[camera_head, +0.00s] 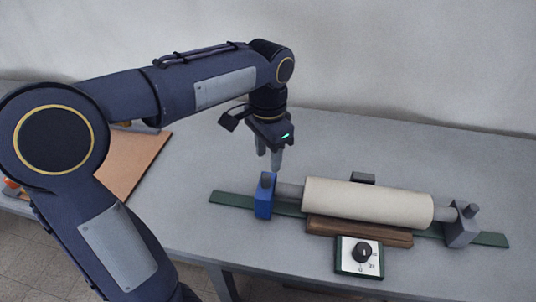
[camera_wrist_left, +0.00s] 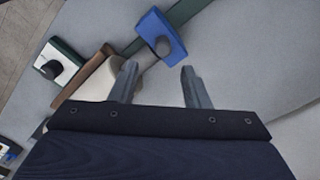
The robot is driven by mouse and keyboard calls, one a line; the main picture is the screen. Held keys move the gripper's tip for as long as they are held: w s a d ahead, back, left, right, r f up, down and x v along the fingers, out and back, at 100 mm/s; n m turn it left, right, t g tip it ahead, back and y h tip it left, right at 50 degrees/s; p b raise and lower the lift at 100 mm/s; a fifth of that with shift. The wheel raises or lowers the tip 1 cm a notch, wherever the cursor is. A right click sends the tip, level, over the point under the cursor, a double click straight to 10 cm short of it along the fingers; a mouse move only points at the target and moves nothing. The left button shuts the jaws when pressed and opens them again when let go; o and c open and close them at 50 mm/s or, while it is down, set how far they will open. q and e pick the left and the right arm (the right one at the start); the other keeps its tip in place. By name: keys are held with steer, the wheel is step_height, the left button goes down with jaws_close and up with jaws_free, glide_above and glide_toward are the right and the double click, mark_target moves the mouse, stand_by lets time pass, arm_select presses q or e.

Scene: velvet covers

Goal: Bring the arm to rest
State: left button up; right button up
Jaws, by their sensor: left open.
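My left arm comes in from the left in the head view and bends down over the table. Its gripper (camera_head: 269,160) points downward above the blue end block (camera_head: 264,203) of a roller stand. In the left wrist view the two fingers of the gripper (camera_wrist_left: 158,86) stand apart with nothing held between them. The blue block (camera_wrist_left: 161,33) lies beyond the fingertips there, apart from them. A cream roller (camera_head: 368,200) lies across the stand, partly hidden by a finger in the wrist view. My right gripper is not in view.
A grey end block (camera_head: 462,224) holds the roller's right end. A wooden bar (camera_head: 358,231) and a dial box (camera_head: 359,256) sit in front of the roller. A brown board (camera_head: 137,160) lies at the left behind my arm.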

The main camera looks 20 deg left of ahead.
arm_select(q)
steer(key=shift+s+a+r, duration=0.1)
steer(key=shift+s+r, duration=0.1)
steer(key=s+r+n+t+h+p, duration=0.2)
steer(key=s+n+t+p, duration=0.3)
steer(key=s, duration=1.2)
steer(key=n+h+p, duration=0.1)
steer(key=n+p, duration=0.2)
steer(key=shift+s+r+t+h+p, duration=0.2)
steer(key=shift+s+t+h+p, duration=0.1)
steer(key=shift+h, duration=0.1)
stand_by(1.6)
